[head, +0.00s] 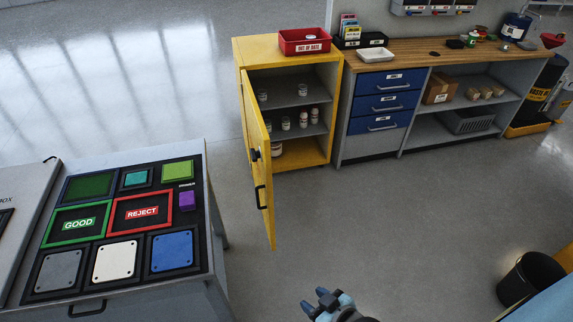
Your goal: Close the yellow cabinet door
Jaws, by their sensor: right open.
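The yellow cabinet (335,118) stands on the floor at the upper middle of the head view, left of the workbench. Its yellow door (256,165) hangs wide open, swung out toward me on the left side. A black handle (261,197) and a dark latch (255,154) show on the door. Inside, white jars and small containers (303,120) stand on grey shelves. My right gripper (322,299) is low at the bottom middle, open and empty, well apart from the door. My left gripper is not in view.
A red bin (305,48) labelled "OUT OF DATE" sits on the cabinet. A table with a GOOD/REJECT panel (130,222) stands at the left. A workbench (440,60) with blue drawers is right of the cabinet. A black bin (528,280) stands lower right. The middle floor is clear.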

